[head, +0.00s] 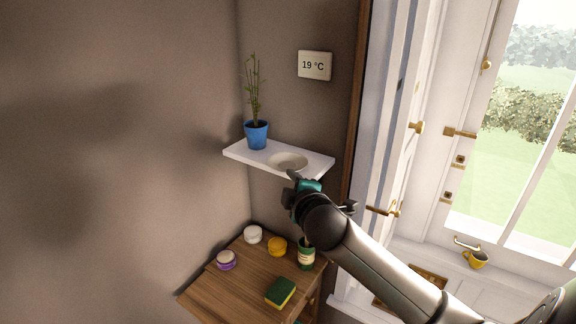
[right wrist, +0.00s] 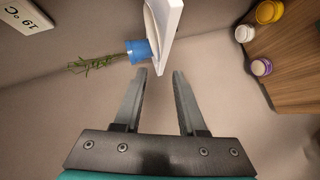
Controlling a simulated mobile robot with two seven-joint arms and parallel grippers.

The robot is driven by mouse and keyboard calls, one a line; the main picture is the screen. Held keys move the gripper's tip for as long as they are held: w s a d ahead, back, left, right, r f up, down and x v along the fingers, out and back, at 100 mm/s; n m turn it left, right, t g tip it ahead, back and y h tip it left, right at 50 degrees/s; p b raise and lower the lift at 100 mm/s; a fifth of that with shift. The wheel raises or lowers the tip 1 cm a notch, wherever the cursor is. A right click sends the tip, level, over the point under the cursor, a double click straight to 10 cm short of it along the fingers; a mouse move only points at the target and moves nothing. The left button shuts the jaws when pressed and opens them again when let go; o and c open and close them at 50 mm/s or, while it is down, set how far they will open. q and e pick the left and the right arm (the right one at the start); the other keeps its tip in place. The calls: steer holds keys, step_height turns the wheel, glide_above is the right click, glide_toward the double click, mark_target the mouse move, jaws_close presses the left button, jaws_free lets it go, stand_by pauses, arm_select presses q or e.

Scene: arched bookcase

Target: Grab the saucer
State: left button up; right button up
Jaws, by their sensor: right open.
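The saucer (head: 288,160) is a shallow, pale cream dish lying on a small white wall shelf (head: 240,153). My right gripper (head: 292,176) is just in front of and below the shelf's front edge, apart from the saucer. In the right wrist view my right gripper (right wrist: 159,72) has its two fingers spread with nothing between them. My left gripper is not in view.
A blue pot (head: 257,135) with a green plant stands on the shelf, left of the saucer. Below is a wooden cabinet (head: 240,286) with jars, a green bottle (head: 306,254) and a sponge (head: 281,292). A thermostat (head: 314,66) hangs above; a glazed door is at the right.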

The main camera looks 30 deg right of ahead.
glide_toward(288, 164)
steer(key=shift+w+a+f, duration=0.2)
steer(key=shift+w+a, duration=0.15)
steer(key=shift+w, duration=0.35)
steer(key=shift+w+a+f, duration=0.25)
steer(key=shift+w+a, duration=0.1)
steer(key=shift+w, duration=0.35)
steer(key=shift+w+a+f, duration=0.2)
steer(key=shift+w+a, duration=0.15)
steer(key=shift+w, duration=0.3)
jaws_close()
steer(key=shift+r, duration=0.1)
